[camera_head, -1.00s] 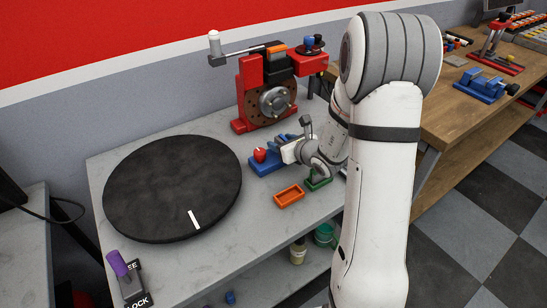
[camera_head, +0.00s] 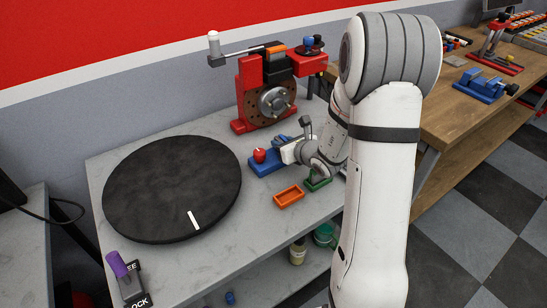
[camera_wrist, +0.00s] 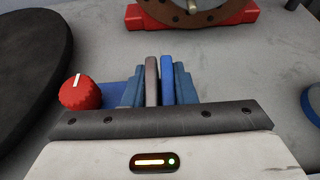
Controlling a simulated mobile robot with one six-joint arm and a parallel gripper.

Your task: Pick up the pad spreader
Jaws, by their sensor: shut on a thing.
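The pad spreader (camera_head: 265,164) is a blue tool with a red knob, on the grey bench in front of the red caliper stand. In the wrist view its red knob (camera_wrist: 80,93) with a white mark is left of my gripper, and part of its blue body shows behind the knob. My gripper (camera_head: 284,143) reaches in from the right, low over the bench, and is shut on the pad spreader. In the wrist view the upright blue and grey pieces (camera_wrist: 160,83) stand close together beyond my gripper's dark front edge. The exact contact is hidden.
A large black turntable (camera_head: 172,188) fills the bench's left. A red stand with a brake disc (camera_head: 276,101) is behind. An orange tray (camera_head: 289,197) and a green tray (camera_head: 318,184) lie in front. A purple-handled lock switch (camera_head: 118,265) is at the front left corner.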

